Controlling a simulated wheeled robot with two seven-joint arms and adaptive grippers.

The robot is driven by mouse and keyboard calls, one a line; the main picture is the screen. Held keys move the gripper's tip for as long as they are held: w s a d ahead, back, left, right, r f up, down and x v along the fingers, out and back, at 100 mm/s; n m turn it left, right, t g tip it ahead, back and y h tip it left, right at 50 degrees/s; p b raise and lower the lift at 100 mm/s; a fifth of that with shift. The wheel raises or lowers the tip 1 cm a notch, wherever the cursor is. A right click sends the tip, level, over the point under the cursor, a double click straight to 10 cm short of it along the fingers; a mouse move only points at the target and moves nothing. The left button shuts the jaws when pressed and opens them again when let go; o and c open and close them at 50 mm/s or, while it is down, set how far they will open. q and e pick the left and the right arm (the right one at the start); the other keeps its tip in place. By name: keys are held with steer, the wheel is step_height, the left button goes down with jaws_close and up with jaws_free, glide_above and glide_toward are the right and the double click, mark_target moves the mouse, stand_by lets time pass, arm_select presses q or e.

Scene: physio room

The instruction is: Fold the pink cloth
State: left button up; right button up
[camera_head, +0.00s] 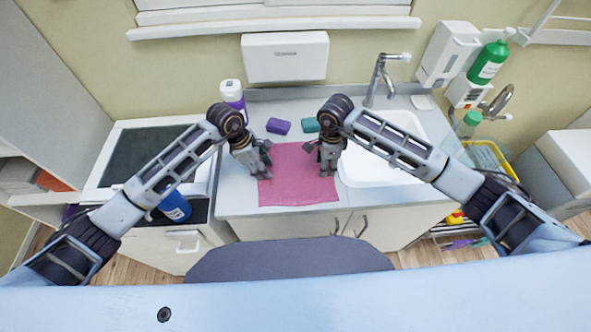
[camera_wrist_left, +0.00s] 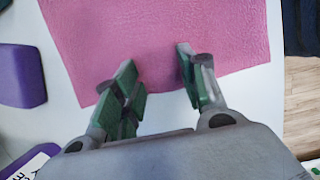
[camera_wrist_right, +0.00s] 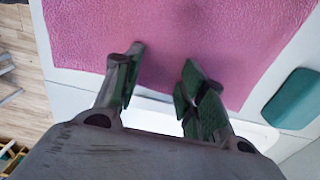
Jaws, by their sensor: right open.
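The pink cloth (camera_head: 298,182) lies flat and spread out on the white counter, left of the sink. My left gripper (camera_head: 265,172) is over its left edge; in the left wrist view its fingers (camera_wrist_left: 160,85) are apart with nothing between them but cloth and counter below. My right gripper (camera_head: 325,170) is over the right edge of the cloth. In the right wrist view its fingers (camera_wrist_right: 160,75) are apart above the cloth's edge (camera_wrist_right: 180,35). Neither gripper visibly pinches the cloth. The grippers hide small parts of both side edges in the head view.
A purple sponge (camera_head: 278,126) and a teal sponge (camera_head: 310,125) lie behind the cloth. A white bottle with a purple label (camera_head: 232,95) stands at back left. The sink (camera_head: 375,172) and its tap (camera_head: 381,75) are to the right. The counter's front edge is close to the cloth.

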arm_select(q)
steer(key=shift+s+f, duration=0.1)
arm_select(e)
steer(key=shift+f, duration=0.1)
arm_select(q)
steer(key=shift+f, duration=0.15)
jaws_close()
arm_select(e)
steer(key=shift+f, duration=0.1)
jaws_close()
steer(key=shift+s, duration=0.1)
